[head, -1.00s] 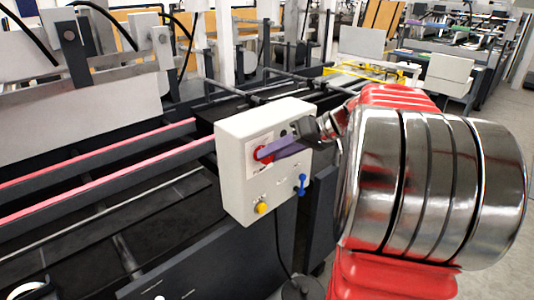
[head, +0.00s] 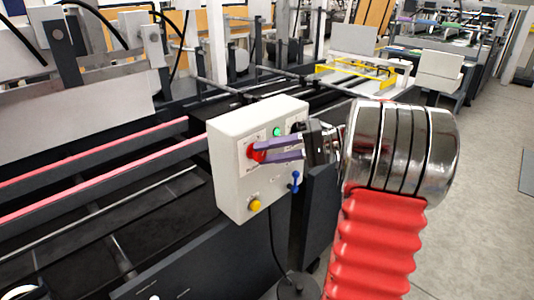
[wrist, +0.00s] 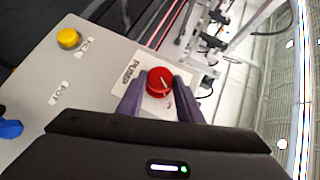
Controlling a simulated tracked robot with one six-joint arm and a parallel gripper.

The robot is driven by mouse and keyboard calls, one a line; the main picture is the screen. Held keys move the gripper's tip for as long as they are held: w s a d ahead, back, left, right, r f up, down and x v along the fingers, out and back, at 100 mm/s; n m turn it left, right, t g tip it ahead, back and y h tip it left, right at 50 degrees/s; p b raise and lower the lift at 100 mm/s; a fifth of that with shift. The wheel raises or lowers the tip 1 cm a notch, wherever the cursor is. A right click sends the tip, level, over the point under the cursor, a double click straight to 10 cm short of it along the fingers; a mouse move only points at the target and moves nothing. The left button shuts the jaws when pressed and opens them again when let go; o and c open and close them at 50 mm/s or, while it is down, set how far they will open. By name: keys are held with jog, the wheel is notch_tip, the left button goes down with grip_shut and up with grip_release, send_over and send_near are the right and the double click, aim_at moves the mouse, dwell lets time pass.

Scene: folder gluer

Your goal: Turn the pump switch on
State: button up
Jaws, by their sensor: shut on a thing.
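The pump switch is a red round knob on a white plate marked PUMP, on the front of a pale control box (head: 226,176). The knob (head: 257,153) is partly hidden by my fingers in the head view. In the wrist view the knob (wrist: 160,82) shows a slanted white line on its face. My gripper (head: 262,150) has its purple fingers on either side of the knob, shut on it. The fingers also flank it in the wrist view (wrist: 158,90). A green lamp (head: 277,131) above the knob looks bright.
A yellow button (head: 255,205) and a blue lever (head: 295,181) sit lower on the box; they show at left in the wrist view. The dark machine with pink-edged rails (head: 90,173) lies left and behind. Open floor (head: 490,200) is at right.

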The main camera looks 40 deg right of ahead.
jog(key=shift+d+f, duration=0.1)
jog(key=shift+f, duration=0.05)
jog(key=o, duration=1)
jog(key=shift+s, duration=0.1)
jog(key=v, duration=1.3)
jog(key=shift+s+d, duration=0.2)
jog(key=shift+d, duration=0.05)
jog(key=shift+w, duration=0.1)
